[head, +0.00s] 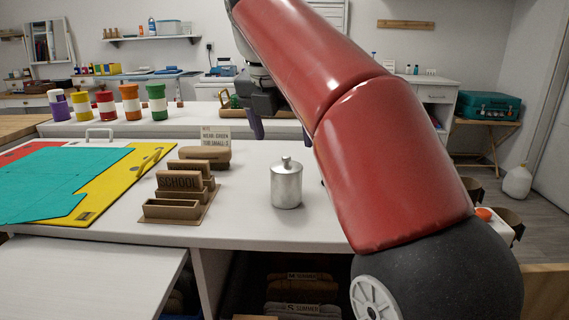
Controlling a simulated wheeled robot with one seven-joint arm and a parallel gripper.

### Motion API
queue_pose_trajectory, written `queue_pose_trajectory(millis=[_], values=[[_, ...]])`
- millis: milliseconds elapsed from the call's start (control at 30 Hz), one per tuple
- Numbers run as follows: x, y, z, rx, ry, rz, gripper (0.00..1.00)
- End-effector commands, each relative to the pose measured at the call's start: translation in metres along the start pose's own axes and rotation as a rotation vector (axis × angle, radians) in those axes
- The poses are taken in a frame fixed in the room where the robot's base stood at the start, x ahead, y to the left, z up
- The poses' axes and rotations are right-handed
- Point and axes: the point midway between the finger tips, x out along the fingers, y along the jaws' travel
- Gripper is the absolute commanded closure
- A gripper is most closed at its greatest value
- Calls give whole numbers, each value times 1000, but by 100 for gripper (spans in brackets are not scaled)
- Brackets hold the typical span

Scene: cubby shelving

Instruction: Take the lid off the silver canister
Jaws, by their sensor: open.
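The silver canister (286,188) stands upright on the white worktop, right of the middle of the picture. Its lid (286,164), with a small round knob on top, sits on the canister. My gripper (257,130) is beyond and above the canister, up and to the left of it, apart from it. It is open with nothing seen between the fingers. My red arm hides part of the fingers and the worktop to the right of the canister.
A brown wooden organiser (178,190) stands left of the canister, with a small sign (216,136) behind it. A yellow board with teal sheets (70,185) covers the worktop's left. Bare worktop lies around the canister.

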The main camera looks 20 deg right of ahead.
Motion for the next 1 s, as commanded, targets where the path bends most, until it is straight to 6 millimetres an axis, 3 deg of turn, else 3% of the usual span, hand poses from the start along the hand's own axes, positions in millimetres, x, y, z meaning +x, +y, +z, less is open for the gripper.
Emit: queue_pose_trajectory(millis=[400, 700, 1000], values=[[50, 2, 0, 4, 0, 0, 25], [56, 2, 0, 4, -1, 2, 25], [56, 2, 0, 4, 0, 2, 63]])
